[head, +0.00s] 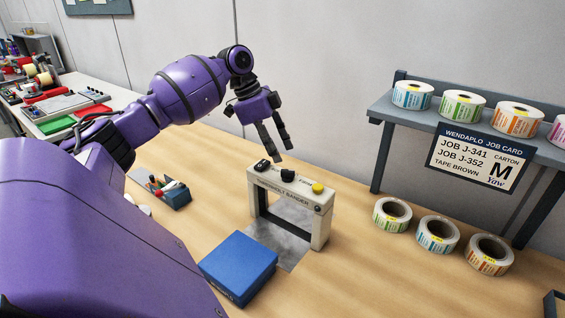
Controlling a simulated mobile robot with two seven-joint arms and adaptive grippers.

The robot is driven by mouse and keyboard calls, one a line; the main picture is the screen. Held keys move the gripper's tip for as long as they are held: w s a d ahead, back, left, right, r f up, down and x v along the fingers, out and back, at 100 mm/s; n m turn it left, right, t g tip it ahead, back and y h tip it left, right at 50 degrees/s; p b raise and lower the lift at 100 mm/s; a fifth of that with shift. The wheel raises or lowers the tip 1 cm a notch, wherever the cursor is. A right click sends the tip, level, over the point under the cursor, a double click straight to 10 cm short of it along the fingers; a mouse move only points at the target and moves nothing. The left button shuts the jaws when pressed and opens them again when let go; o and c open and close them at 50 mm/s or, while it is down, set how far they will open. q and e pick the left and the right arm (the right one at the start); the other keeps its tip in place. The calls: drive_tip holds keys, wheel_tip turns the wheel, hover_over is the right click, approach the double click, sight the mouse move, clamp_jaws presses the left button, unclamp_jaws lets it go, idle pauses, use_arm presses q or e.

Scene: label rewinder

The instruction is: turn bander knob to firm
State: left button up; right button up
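The bander (291,199) is a beige arch-shaped machine standing on the table in the middle of the head view. Its top carries a black control (262,165) at the left end, a black knob (288,175) near the middle and a yellow button (318,188) at the right end. The knob's setting and the small markings are too small to read. My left gripper (279,153) hangs just above and behind the bander's top, its fingers pointing down. The fingers are apart with nothing between them, and they appear clear of the knob. My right gripper is out of view.
A blue box (238,267) sits in front of the bander. A small bin of tools (167,190) is at left. Several label rolls stand at right, below and on a grey shelf (470,121) with a job card (478,157).

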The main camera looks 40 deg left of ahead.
use_arm(q)
drive_tip(key=v, duration=0.5)
drive_tip(key=shift+a+r, duration=0.1)
drive_tip(key=shift+r, duration=0.25)
drive_tip(key=shift+f, duration=0.1)
